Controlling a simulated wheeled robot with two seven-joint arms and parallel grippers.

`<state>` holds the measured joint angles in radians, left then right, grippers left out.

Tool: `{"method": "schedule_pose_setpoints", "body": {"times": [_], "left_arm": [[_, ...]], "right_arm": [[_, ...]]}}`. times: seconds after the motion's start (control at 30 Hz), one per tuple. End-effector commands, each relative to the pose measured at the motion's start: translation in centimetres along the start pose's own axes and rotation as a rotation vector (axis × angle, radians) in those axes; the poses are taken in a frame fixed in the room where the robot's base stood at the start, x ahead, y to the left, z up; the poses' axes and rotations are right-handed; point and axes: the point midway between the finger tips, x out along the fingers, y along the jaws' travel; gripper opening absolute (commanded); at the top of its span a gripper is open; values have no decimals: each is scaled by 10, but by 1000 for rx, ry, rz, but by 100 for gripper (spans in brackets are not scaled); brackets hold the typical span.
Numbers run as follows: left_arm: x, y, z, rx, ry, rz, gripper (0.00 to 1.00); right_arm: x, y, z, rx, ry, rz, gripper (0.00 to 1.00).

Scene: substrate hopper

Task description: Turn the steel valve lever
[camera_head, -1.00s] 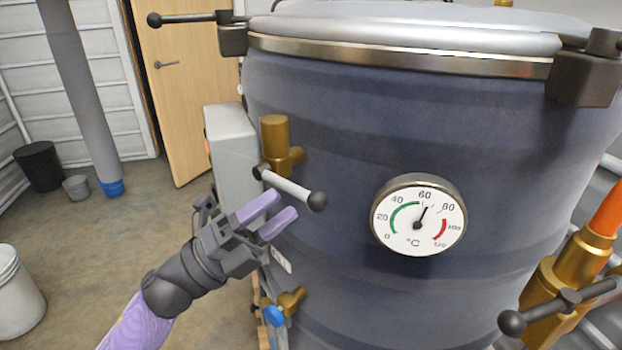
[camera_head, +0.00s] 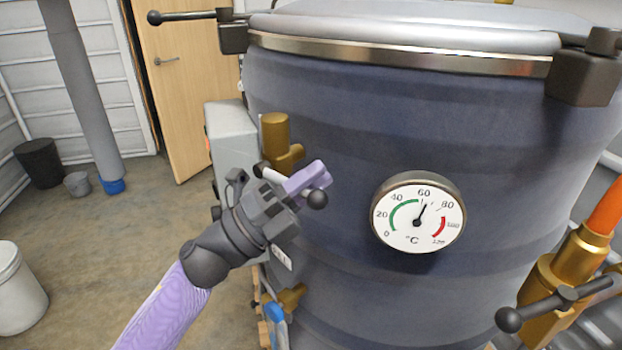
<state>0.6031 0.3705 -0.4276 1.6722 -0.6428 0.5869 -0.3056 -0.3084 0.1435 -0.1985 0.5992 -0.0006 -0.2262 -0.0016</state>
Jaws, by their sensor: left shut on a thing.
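The steel valve lever (camera_head: 271,175) is a light rod with a dark ball at its right end (camera_head: 317,199). It sits on a brass valve (camera_head: 276,135) on the side of the dark blue hopper (camera_head: 330,110). It slopes down to the right. My left gripper (camera_head: 306,180) is shut on the lever, its purple fingers around the rod just left of the ball. The fingers hide the middle of the rod. My right gripper is not in view.
A round thermometer dial (camera_head: 418,213) is on the hopper, right of the lever. A grey box (camera_head: 229,140) stands left of the valve. A brass fitting with an orange top (camera_head: 604,210) and a dark-handled lever are at lower right.

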Motion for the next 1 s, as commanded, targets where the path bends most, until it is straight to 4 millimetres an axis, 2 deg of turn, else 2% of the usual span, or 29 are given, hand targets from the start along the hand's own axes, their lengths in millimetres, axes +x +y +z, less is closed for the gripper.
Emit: {"method": "schedule_pose_setpoints", "body": {"times": [0.57, 1.0], "left_arm": [[0, 1, 0, -1, -1, 1, 0], [0, 1, 0, -1, -1, 2, 0]], "right_arm": [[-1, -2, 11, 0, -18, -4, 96], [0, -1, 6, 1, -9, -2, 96]]}}
